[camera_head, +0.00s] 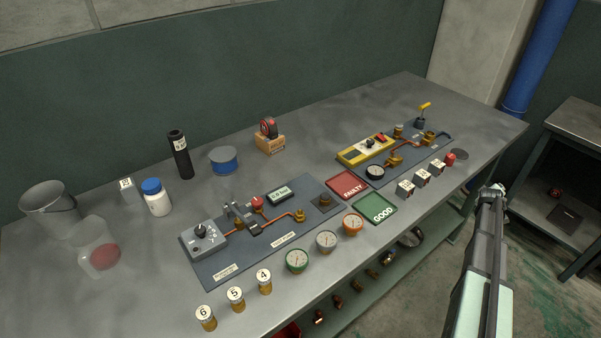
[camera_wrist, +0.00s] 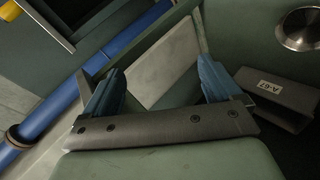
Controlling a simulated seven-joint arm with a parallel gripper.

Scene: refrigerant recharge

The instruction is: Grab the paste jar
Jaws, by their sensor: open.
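A white jar with a blue lid (camera_head: 157,198) stands upright on the left part of the workbench; it looks like the paste jar, though I see no readable label. A low blue tin with a grey top (camera_head: 223,161) stands behind and to its right. My gripper (camera_head: 493,190) is off the right front side of the bench, far from the jar. In the wrist view my gripper (camera_wrist: 160,86) shows two blue fingers spread apart with nothing between them. The jar is not in the wrist view.
A dark panel with copper pipes (camera_head: 225,272) lies to the right. Gauges and numbered brass cylinders line the front edge.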

